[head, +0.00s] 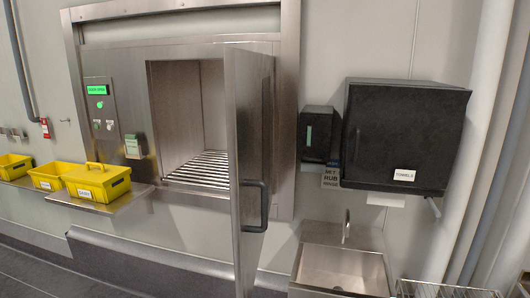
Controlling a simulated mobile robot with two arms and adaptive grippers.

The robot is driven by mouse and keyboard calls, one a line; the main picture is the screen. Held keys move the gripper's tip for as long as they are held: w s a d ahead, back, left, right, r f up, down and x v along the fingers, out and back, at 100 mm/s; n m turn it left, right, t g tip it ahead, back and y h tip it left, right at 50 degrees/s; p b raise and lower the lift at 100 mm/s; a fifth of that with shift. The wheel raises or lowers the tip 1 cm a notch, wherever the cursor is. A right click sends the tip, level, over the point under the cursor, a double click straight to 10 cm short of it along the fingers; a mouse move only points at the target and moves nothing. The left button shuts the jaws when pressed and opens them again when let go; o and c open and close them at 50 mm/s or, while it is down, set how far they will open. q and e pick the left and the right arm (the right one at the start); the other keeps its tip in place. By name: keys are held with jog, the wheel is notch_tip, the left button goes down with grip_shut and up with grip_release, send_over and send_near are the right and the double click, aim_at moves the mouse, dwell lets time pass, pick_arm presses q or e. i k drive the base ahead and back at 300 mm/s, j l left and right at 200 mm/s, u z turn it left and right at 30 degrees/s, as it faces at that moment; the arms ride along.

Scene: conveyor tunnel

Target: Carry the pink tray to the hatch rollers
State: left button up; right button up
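The hatch rollers (203,168) lie on the floor of a steel wall hatch, seen through the opening. The hatch door (250,165) stands open, swung out toward me, with a dark handle (254,206) on it. It hides the right part of the hatch opening. The visible rollers are bare. No pink tray shows in the head view. Neither of my grippers is in view.
Several yellow boxes (98,181) sit on a steel shelf (100,208) left of the hatch. A steel sink (344,268) stands right of the door, below a dark towel cabinet (403,135). A wire basket (448,291) is at bottom right.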

aim_at(226, 171)
jog(key=i, duration=0.55)
jog(key=u, duration=3.1)
jog(key=i+j, duration=0.15)
jog(key=i, duration=0.15)
